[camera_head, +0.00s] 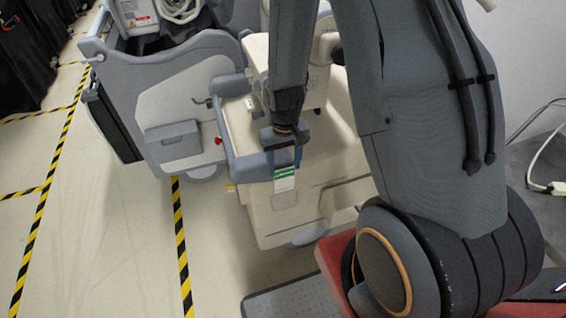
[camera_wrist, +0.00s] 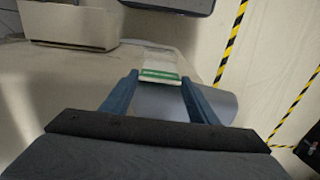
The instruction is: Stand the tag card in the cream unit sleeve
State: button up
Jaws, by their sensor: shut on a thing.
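The tag card (camera_head: 285,182) is white with a green band. It hangs upright below my gripper (camera_head: 284,160) in the head view, in front of the cream unit's side wall. In the wrist view, the card (camera_wrist: 159,72) lies between the two blue fingers of my gripper (camera_wrist: 159,79), which is shut on its edges. The cream unit (camera_head: 260,213) has a faint, pale sleeve (camera_head: 285,202) on its wall, just below the card's lower end. I cannot tell whether the card's lower end is inside the sleeve or in front of it.
A grey rounded bumper (camera_head: 250,168) runs along the cream unit's upper edge close to my gripper. A larger grey and cream cart (camera_head: 185,105) stands to the left. Yellow and black floor tape (camera_head: 182,250) crosses the open floor at left. A red surface (camera_head: 333,262) lies at lower right.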

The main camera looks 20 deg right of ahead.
aim_at(285, 180)
jog(key=shift+f+b, duration=2.45)
jog(key=shift+f, duration=1.55)
jog(key=o, duration=1.4)
jog(key=shift+r, duration=0.1)
jog(key=shift+d+r+b, duration=0.1)
jog(key=shift+r+b, duration=0.4)
jog(key=shift+r, duration=3.35)
